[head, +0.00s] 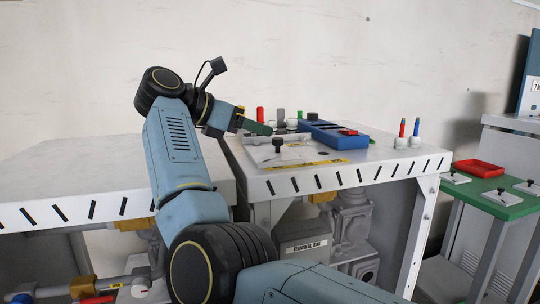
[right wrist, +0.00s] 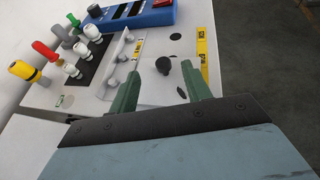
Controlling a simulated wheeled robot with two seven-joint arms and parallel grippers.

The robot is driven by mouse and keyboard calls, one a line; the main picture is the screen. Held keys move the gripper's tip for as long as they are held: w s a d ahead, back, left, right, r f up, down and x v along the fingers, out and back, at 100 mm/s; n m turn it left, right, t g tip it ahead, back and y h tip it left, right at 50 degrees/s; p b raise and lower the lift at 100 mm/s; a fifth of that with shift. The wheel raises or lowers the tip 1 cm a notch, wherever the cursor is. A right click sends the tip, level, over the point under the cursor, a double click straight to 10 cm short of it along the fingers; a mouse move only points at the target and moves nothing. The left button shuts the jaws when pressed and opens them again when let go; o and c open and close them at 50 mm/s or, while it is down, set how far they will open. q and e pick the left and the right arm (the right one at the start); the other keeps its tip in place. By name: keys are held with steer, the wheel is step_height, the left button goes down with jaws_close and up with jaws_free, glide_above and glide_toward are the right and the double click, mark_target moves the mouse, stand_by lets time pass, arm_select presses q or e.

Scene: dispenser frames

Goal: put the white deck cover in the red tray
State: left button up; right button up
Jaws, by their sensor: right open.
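The white deck cover (head: 296,154), a flat plate with a black knob (head: 278,147), lies on the white worktop beside a blue device. In the right wrist view the knob (right wrist: 163,65) stands up just ahead of the fingers. My right gripper (head: 257,128) has green fingers and is over the cover's left rear side. In the right wrist view its fingers (right wrist: 162,90) are spread and empty. The red tray (head: 479,168) sits on a green table at the far right, away from the gripper. My left gripper is not in view.
The blue device (head: 335,134) stands behind the cover. Several coloured-handled tools stand at the cover's rear; a red one (right wrist: 44,49) shows in the wrist view. More white plates with knobs (head: 504,198) lie on the green table (head: 520,208). The left worktop (head: 90,180) looks clear.

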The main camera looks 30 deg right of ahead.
mark_target(278, 138)
steer(key=x, duration=0.3)
steer(key=shift+w+d+f, duration=0.1)
steer(key=shift+d+f, duration=0.05)
steer(key=shift+d, duration=0.15)
steer(key=x, duration=0.3)
steer(key=b+x, duration=0.1)
steer(key=shift+s+d+f, duration=0.25)
steer(key=shift+f, duration=0.3)
steer(key=shift+d+f, duration=0.1)
steer(key=shift+d, duration=0.25)
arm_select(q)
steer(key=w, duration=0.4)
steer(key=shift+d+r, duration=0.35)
arm_select(e)
steer(key=shift+c, duration=0.2)
jaws_close()
